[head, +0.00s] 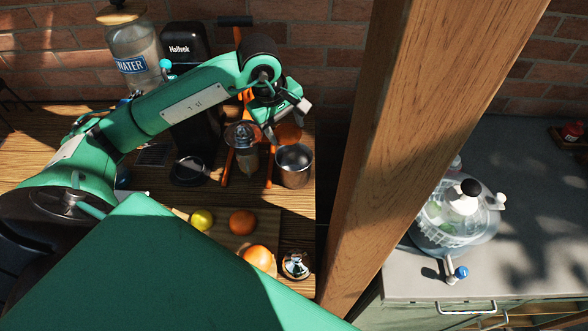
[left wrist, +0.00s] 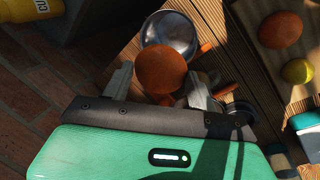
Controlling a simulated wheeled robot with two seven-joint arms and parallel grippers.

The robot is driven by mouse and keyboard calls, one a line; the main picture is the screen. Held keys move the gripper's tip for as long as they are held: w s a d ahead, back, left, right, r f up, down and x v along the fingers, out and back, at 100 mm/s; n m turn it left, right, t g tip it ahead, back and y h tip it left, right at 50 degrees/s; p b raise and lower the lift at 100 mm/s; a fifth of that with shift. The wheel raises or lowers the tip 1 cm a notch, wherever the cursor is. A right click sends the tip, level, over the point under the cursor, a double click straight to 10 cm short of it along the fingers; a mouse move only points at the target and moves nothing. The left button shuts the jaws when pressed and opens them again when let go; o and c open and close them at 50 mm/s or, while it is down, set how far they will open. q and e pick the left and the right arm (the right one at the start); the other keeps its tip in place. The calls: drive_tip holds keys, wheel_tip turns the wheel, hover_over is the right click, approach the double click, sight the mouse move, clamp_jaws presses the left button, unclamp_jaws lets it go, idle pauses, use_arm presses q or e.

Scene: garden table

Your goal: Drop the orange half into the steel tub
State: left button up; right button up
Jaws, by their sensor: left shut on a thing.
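My left gripper (head: 286,121) is shut on the orange half (left wrist: 161,68). In the left wrist view the orange half's round skin side shows between the two fingers. In the head view the orange half (head: 288,134) hangs under the gripper, partly hidden by it. The steel tub (head: 294,160) is an open, shiny round cup standing upright on the wooden table. It also shows in the left wrist view (left wrist: 172,27), just past the orange half, which overlaps its near rim in that picture. My right gripper is not in view.
An orange juicer stand (head: 229,166) is left of the tub. A cutting board (head: 223,239) with a lemon (head: 202,220) and oranges (head: 242,222) lies nearer. A water jar (head: 132,52) stands behind. A wooden post (head: 405,130) rises right of the table.

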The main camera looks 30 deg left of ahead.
use_arm(q)
drive_tip(key=shift+f, duration=0.95)
drive_tip(key=o, duration=1.2)
drive_tip(key=shift+c, duration=0.2)
drive_tip(key=shift+r, duration=0.1)
drive_tip(key=b+v, duration=0.3)
drive_tip(key=v, duration=1)
drive_tip(key=shift+r, duration=0.3)
drive_tip(key=shift+s, duration=0.2)
